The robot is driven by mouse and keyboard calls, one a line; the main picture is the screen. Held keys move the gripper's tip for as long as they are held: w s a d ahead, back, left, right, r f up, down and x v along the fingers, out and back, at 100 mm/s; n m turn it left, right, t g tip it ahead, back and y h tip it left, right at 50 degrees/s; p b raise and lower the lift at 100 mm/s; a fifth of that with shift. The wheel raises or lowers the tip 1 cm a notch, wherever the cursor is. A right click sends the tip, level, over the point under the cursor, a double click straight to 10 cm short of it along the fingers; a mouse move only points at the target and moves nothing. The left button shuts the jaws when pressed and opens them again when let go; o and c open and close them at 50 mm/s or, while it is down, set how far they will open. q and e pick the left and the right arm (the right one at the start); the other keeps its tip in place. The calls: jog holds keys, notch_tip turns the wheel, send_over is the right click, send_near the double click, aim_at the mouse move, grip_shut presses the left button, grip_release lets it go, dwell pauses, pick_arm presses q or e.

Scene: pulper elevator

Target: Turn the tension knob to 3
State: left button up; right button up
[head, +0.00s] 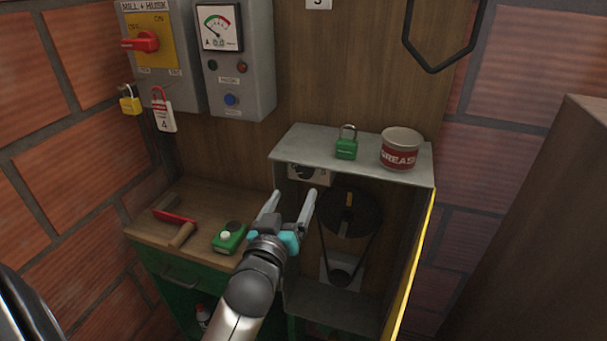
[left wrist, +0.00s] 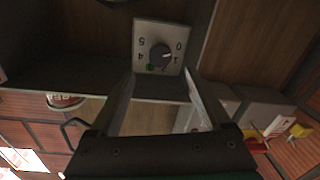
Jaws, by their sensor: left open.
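The tension knob (head: 304,172) is a dark round knob on a pale dial plate (head: 322,177), under the top of the open grey cabinet. In the left wrist view the knob (left wrist: 161,54) shows closer, on its plate (left wrist: 145,29), which appears turned. The digits 0, 1, 4 and 5 are readable and a green mark lies at its lower edge. I cannot tell the exact pointer setting. My left gripper (head: 292,195) is open and empty, its fingers just below and in front of the dial, apart from the knob. My right gripper is not in view.
The grey cabinet (head: 292,138) holds a dark pulley (head: 350,212) and belt below the dial. A green padlock (head: 346,145) and grease can (head: 400,150) stand on its top. The yellow-edged door (head: 412,265) is open at right. A green box (head: 229,238) lies on the bench at left.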

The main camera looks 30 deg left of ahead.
aim_at(305, 173)
pick_arm(q)
jog(key=x, duration=0.9)
grip_shut()
dwell(0.6)
